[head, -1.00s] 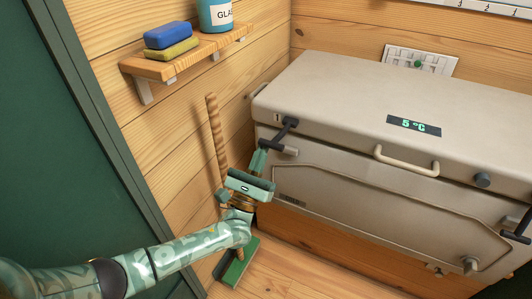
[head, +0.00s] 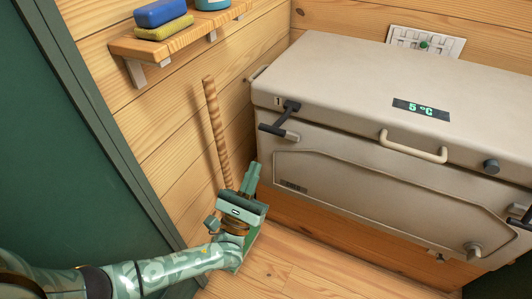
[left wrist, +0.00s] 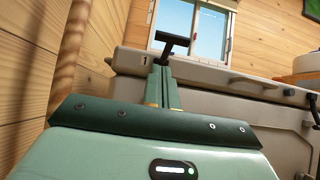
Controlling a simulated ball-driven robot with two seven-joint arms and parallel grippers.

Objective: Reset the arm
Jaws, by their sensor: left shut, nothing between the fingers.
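My left arm comes in from the lower left in the head view. My left gripper (head: 250,178) is shut and empty, its fingers pointing up in front of the lower left end of the beige cooler (head: 360,70). It is below and apart from the cooler's left black latch (head: 279,120). In the left wrist view the closed fingers (left wrist: 163,85) stand upright in the middle, with the black T-shaped latch (left wrist: 174,42) showing beyond their tips. My right gripper is not in view.
A broom with a twisted wooden handle (head: 217,130) leans by the wall just behind my gripper. A wooden shelf (head: 180,43) holds a blue sponge (head: 160,12) and a yellow one (head: 164,28). A green panel (head: 60,130) stands at left. The wooden floor (head: 290,275) is clear at lower right.

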